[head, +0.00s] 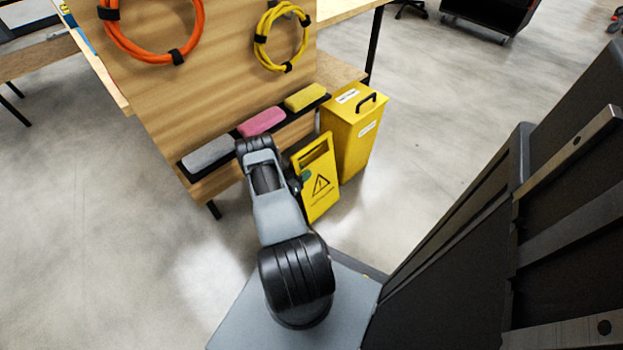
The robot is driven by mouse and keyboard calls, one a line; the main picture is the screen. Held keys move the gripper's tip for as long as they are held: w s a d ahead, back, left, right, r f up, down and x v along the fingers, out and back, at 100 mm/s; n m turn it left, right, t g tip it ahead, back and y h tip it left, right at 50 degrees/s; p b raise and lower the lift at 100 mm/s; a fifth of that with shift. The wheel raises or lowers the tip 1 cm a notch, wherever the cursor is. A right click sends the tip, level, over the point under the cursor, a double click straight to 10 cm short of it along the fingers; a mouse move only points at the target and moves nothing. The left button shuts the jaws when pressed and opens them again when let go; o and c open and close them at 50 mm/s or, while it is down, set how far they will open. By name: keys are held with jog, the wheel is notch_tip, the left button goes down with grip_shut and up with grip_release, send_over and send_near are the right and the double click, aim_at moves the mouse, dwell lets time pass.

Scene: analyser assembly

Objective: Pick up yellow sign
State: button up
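The yellow sign (320,188) stands on the floor, tilted a little, with a black warning triangle and an opening near its top. It is right of my arm in the head view, in front of a wooden board. My gripper (299,181) is mostly hidden behind my arm, close to the sign's left edge. I cannot tell whether it touches the sign or whether its fingers are open or shut.
A yellow box (352,135) with a black handle stands just behind and right of the sign. A ledge holds grey, pink (261,122) and yellow blocks. Orange (150,55) and yellow cable coils hang on the board. Open floor (440,130) lies to the right.

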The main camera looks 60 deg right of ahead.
jog(key=shift+c, duration=0.3)
grip_shut()
dwell(1.0)
